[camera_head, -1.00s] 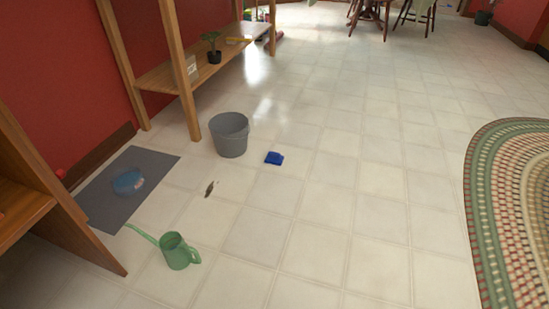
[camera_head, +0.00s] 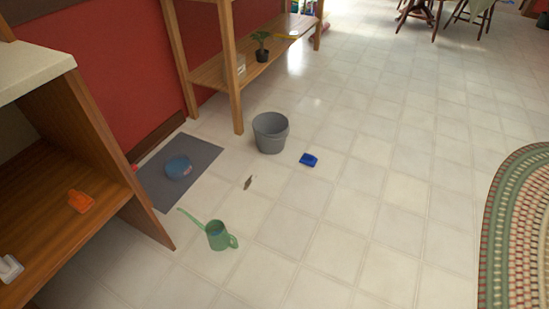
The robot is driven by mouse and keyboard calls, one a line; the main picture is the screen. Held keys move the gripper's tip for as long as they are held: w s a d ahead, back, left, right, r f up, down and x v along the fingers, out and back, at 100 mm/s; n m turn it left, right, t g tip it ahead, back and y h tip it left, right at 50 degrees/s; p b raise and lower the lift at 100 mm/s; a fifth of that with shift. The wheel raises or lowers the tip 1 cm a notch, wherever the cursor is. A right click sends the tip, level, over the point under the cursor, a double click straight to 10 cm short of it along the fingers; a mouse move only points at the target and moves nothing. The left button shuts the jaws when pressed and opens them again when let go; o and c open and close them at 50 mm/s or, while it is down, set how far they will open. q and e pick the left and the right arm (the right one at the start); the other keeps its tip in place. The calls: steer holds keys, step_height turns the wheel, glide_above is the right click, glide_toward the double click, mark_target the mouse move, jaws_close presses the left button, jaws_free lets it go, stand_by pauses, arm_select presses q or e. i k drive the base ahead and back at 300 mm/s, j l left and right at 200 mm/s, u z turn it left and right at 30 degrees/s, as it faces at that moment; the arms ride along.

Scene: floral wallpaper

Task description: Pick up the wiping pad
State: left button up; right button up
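No thing in view is clearly a wiping pad. A small blue object (camera_head: 309,159) lies on the tiled floor, right of a grey bucket (camera_head: 270,133); it may be a pad or a brush, too small to tell. An orange object (camera_head: 80,201) lies on the shelf of the wooden unit at the left. A white object (camera_head: 9,268) lies on the same shelf at the left edge, partly cut off. Neither of my grippers shows in the head view.
A green watering can (camera_head: 217,236) stands on the floor. A grey mat (camera_head: 207,157) bears a blue bowl-like thing (camera_head: 178,167). Wooden shelves (camera_head: 75,130) line the left; a braided rug (camera_head: 497,230) lies right.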

mark_target(307, 159)
steer(key=i+l+u, duration=0.15)
steer(key=u, duration=0.3)
steer(key=i+l+u, duration=0.15)
steer(key=u, duration=0.25)
steer(key=i+l+u, duration=0.1)
steer(key=l+u, duration=0.35)
steer(key=i+l+u, duration=0.2)
steer(key=l+u, duration=0.25)
steer(key=l, duration=1.1)
steer(key=l+u, duration=0.45)
steer(key=l, duration=1.05)
steer(key=k+l, duration=0.1)
steer(key=l, duration=0.9)
steer(key=k+l, duration=0.1)
steer(key=l, duration=0.9)
